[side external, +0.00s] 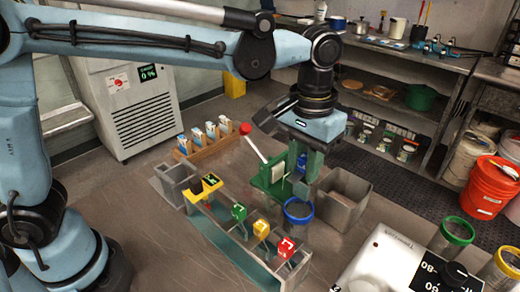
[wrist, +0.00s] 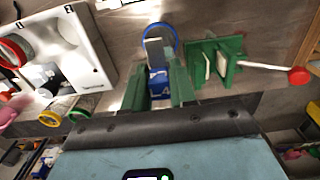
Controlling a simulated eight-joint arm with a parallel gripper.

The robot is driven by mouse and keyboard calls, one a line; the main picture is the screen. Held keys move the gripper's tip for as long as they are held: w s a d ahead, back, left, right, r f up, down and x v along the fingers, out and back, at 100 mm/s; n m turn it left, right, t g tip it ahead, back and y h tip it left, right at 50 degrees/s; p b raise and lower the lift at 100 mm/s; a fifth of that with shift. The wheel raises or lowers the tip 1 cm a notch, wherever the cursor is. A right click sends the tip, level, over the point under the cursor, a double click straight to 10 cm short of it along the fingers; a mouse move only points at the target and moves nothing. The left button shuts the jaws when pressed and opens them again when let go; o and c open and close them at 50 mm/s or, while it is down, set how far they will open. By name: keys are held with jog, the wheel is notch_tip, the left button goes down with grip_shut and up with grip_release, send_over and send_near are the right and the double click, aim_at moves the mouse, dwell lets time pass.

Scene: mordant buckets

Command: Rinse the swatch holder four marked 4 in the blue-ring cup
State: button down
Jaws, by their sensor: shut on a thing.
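My gripper (side external: 304,184) has green fingers pointing down and is shut on the blue swatch holder marked 4 (wrist: 157,85). In the side view, only a little blue of the holder (side external: 302,160) shows between the fingers. A pale swatch (wrist: 155,52) extends from the holder in the wrist view. The blue-ring cup (side external: 299,218) stands just below the fingertips. In the wrist view, its ring (wrist: 172,32) shows beyond the swatch, which overlaps it. I cannot tell whether the swatch's lower end is inside the cup.
A green press (side external: 268,180) with a red-knobbed lever stands close left of my gripper. A grey bin (side external: 345,195) is close right. A long rack (side external: 222,240) with green, yellow and red holders lies in front. A white hotplate unit (side external: 375,262) and green-ring cup (side external: 453,232) are at right.

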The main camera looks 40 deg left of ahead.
aim_at(300, 197)
jog(key=shift+f, duration=4.65)
jog(key=shift+r, duration=0.3)
jog(key=shift+f, duration=0.3)
jog(key=shift+r, duration=0.2)
jog(key=shift+r, duration=0.2)
jog(key=shift+f, duration=0.15)
jog(key=shift+f, duration=0.25)
jog(key=shift+r, duration=0.2)
jog(key=shift+f, duration=0.2)
